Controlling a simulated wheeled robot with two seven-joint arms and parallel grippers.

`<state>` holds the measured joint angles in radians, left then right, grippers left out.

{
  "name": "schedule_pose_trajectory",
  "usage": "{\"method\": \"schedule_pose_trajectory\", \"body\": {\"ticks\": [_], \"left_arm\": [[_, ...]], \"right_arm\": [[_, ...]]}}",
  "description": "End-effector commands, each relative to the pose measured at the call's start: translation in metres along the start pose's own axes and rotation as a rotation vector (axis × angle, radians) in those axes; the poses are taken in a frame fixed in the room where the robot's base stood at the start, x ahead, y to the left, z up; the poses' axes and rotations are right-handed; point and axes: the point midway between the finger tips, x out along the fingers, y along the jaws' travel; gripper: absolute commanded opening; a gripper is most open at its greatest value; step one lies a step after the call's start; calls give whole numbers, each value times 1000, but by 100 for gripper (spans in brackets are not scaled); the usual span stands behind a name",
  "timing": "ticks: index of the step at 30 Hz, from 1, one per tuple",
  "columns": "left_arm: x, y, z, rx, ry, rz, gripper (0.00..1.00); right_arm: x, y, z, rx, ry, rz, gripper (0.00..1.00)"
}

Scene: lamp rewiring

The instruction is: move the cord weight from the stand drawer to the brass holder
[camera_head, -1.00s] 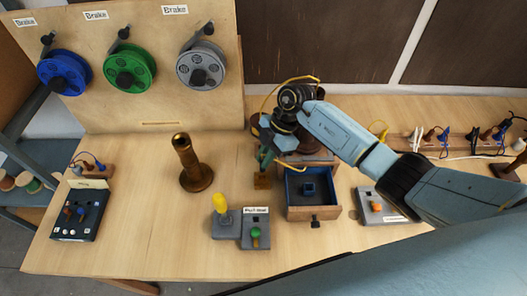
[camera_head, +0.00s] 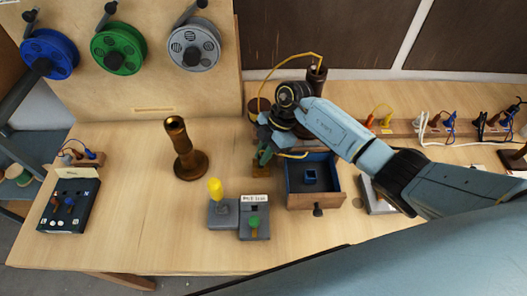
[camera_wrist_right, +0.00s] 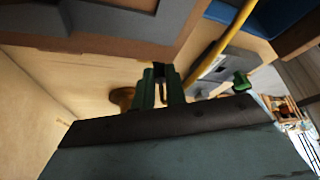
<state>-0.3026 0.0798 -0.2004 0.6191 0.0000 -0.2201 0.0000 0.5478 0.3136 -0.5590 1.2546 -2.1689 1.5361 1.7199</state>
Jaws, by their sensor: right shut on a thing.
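The stand drawer (camera_head: 300,201) is pulled open, with a blue lining and a small blue square piece (camera_head: 310,176) inside. The brass holder (camera_head: 187,160), an upright tube on a round base, stands on the table left of it. My right gripper (camera_head: 264,156), with green fingers, points down just left of the drawer. It is shut on a small brass-brown block (camera_head: 262,171), which looks like the cord weight. In the right wrist view the green fingers (camera_wrist_right: 160,88) are close together, with a dark part between them. Whether the block touches the table is unclear. My left gripper is not in view.
A yellow cord (camera_head: 290,62) loops behind and around my right gripper. Switch boxes with a yellow knob (camera_head: 215,188) and a green knob (camera_head: 254,222) stand in front, between holder and drawer. Several cable reels hang behind. The table around the holder is mostly clear.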

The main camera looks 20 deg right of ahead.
Motion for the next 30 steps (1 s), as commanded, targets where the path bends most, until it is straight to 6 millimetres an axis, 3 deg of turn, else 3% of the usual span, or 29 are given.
{"method": "schedule_pose_trajectory", "body": {"ticks": [30], "left_arm": [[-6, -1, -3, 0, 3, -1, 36]], "right_arm": [[0, 0, -1, 0, 0, 0, 0]]}}
